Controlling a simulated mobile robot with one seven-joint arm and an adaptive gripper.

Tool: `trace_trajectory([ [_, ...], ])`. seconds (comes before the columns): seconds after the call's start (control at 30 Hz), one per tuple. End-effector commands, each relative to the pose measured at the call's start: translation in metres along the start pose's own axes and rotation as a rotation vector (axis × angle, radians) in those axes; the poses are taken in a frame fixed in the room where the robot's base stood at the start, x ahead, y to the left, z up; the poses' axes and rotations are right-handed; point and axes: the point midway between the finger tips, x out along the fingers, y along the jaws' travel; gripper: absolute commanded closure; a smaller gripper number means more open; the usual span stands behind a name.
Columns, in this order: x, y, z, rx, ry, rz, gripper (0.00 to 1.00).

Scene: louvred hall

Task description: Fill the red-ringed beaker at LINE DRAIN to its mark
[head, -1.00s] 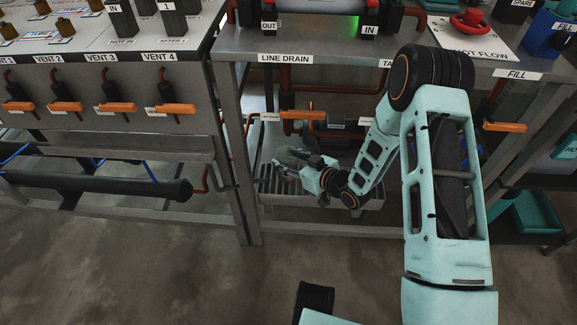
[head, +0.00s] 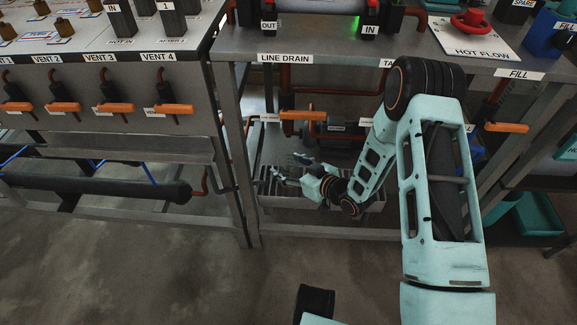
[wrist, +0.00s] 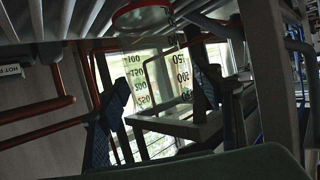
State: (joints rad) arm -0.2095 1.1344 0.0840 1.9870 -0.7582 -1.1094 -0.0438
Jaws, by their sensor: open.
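The LINE DRAIN label (head: 285,58) is on the bench's front edge, with an orange handle (head: 303,115) below it. My gripper (head: 287,173) is low over the slatted tray (head: 375,203) under that label, its fingers apart. In the wrist view, a clear beaker (wrist: 140,95) with graduation numbers and a red ring (wrist: 143,17) shows between the patterned fingers of my gripper (wrist: 158,100). The numbers appear inverted. I cannot tell whether the fingers touch the glass. In the head view the beaker is too faint to make out. Its liquid level cannot be told.
Pipes run behind and above the tray, and a bench leg (head: 240,160) stands at its left. Several orange vent handles (head: 116,108) line the left bench. A FILL handle (head: 506,127) and a teal bin (head: 540,213) are at the right.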

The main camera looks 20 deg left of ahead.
Motion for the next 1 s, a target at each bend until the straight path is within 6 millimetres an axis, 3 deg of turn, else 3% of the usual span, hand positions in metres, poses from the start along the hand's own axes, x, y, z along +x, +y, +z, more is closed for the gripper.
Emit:
trace_trajectory([
  [0.17, -0.021, 0.002, -0.004, 0.003, -0.003, 0.003, 0.4],
  [0.4, -0.074, 0.001, -0.005, 0.004, -0.002, 0.003, 0.4],
  [0.6, -0.107, 0.001, -0.004, 0.002, -0.001, 0.003, 0.4],
  [0.77, -0.119, 0.0, -0.003, 0.0, -0.001, 0.001, 0.4],
  [1.0, -0.121, 0.0, -0.002, 0.0, 0.0, 0.0, 0.4],
])
